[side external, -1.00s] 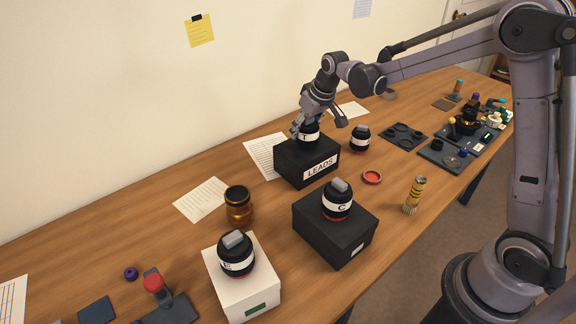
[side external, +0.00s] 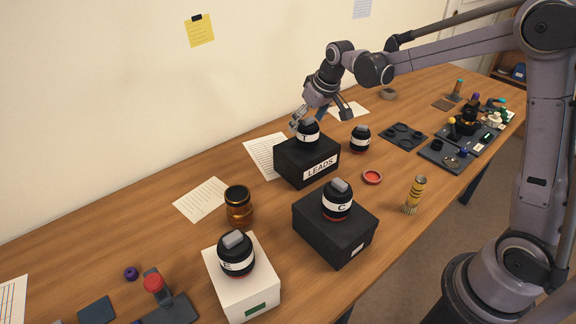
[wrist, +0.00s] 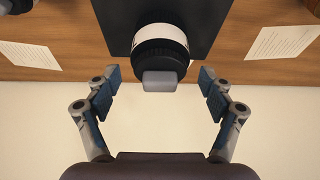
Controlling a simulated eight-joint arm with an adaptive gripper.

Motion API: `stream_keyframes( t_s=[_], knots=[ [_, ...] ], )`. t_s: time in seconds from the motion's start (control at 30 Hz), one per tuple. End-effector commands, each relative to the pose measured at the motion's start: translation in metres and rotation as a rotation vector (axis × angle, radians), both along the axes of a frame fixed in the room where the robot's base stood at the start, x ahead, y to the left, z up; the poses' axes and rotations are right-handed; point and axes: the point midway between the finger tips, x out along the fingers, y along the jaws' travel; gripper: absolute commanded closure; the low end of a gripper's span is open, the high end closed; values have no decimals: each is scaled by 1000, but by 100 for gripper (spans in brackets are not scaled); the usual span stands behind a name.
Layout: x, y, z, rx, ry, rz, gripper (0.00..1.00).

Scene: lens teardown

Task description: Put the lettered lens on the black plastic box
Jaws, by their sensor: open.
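A black lens with a white band lettered T (side external: 307,133) stands upright on the black box labelled LEADS (side external: 291,163). My gripper (side external: 322,114) is open just above and behind this lens, fingers spread. In the wrist view the lens (wrist: 161,48) is centred between the two open fingertips (wrist: 160,85), with a gap on each side. Another lens lettered C (side external: 337,201) stands on a second black box (side external: 318,240). A lens lettered E (side external: 236,256) stands on a white box (side external: 229,296). A further black lens (side external: 360,139) stands on the table; its lettering is not readable.
Dark trays with parts (side external: 445,154) lie at the right. Papers (side external: 203,199) lie along the wall.

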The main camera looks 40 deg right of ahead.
Motion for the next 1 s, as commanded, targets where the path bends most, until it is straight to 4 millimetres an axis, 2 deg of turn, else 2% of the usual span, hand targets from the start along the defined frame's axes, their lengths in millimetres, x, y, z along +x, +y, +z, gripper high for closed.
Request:
stream_keyframes(
  t_s=[0.3,0.5,0.7,1.0],
  knots=[
    [-25,0,57,0,0,0,18],
    [-33,0,79,0,0,0,18],
    [-36,0,86,0,0,0,18],
    [-36,0,85,0,0,0,18]
  ],
)
